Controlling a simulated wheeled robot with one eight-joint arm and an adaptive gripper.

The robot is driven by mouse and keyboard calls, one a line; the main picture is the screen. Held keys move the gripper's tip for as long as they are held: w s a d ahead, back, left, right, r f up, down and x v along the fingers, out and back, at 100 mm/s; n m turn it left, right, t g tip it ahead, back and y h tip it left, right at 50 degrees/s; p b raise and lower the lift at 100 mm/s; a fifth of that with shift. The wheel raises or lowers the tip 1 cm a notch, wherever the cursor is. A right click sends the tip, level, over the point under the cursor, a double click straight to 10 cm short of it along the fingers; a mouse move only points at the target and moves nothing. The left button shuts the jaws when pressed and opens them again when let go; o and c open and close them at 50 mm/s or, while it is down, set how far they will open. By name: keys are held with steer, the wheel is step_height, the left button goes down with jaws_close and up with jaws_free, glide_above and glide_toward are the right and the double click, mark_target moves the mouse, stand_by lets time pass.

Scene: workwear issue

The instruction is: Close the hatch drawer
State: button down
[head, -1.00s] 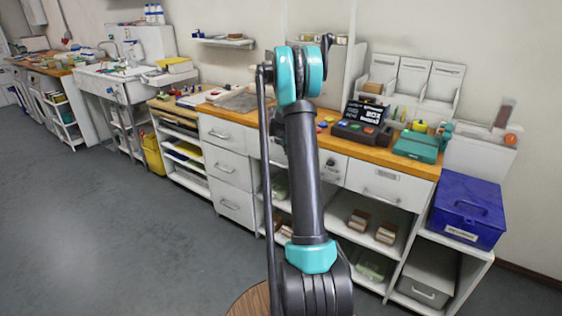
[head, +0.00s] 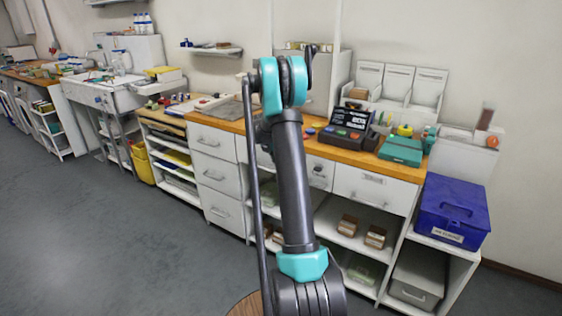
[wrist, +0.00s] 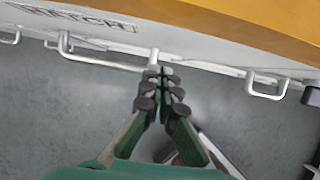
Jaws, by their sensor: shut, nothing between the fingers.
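In the wrist view, the hatch drawer's pale front (wrist: 180,40) runs below the wooden counter edge (wrist: 240,18). A label reading "HATCH" (wrist: 90,17) and a silver bar handle (wrist: 105,62) are on it. My gripper (wrist: 165,76) is shut and empty, with its green, dark-padded fingertips at the right end of that handle. They look very near or touching; I cannot tell which. How far the drawer stands out is not clear. In the head view my arm blocks the middle of the counter, and my gripper is hidden.
Another handle (wrist: 267,90) is to the right in the wrist view. A blue box (head: 452,212) stands at the right. Open grey floor (head: 100,230) lies at the left.

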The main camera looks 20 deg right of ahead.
steer(key=s+a+f+v, duration=0.1)
steer(key=v, duration=1)
steer(key=s+a+r+m+y, duration=0.1)
steer(key=s+a+m, duration=0.6)
steer(key=s, duration=0.4)
steer(key=s+a+f+m+y, duration=0.1)
steer(key=s+a+f+m, duration=0.1)
steer(key=s+m, duration=0.4)
steer(key=s+a+f+m+t, duration=0.1)
steer(key=s+a+f+m, duration=0.2)
steer(key=s, duration=1.1)
steer(key=s+a+f+m+y, duration=0.1)
steer(key=s+a+f+m, duration=0.2)
steer(key=s+m, duration=0.6)
steer(key=s+a, duration=0.1)
steer(key=a, duration=0.1)
steer(key=shift+s+a+t+y, duration=0.3)
steer(key=shift+s+a, duration=0.05)
steer(key=shift+s, duration=0.05)
steer(key=shift+f, duration=0.1)
